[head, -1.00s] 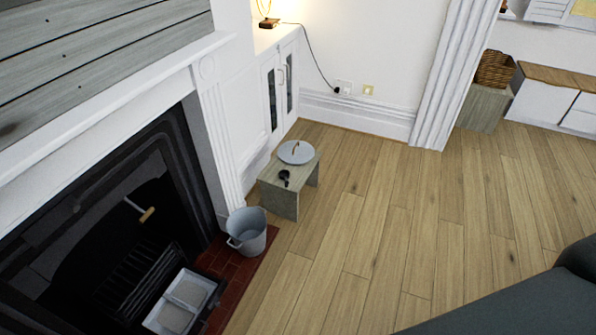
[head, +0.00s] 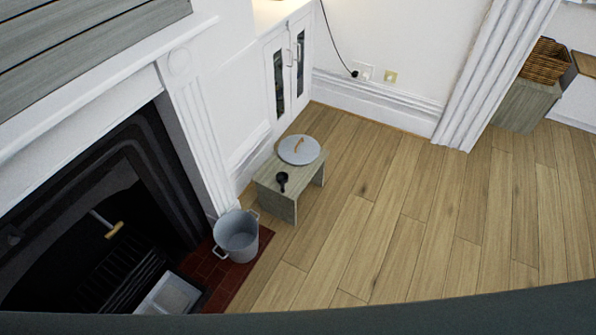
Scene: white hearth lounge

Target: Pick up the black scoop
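The black scoop (head: 282,181) lies on top of a low grey-brown wooden stool (head: 262,178). It is small in the head view, near the stool's front edge. A round grey lid (head: 299,150) with a wooden handle lies behind it on the same stool, apart from it. Neither of my grippers shows in the head view.
A grey metal bucket (head: 236,238) stands on the red brick hearth (head: 250,278) in front of the stool. The fireplace (head: 100,230) is at left, with a white tray (head: 170,296) at its front. The wooden floor (head: 380,230) right of the stool is clear. A dark edge crosses the bottom.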

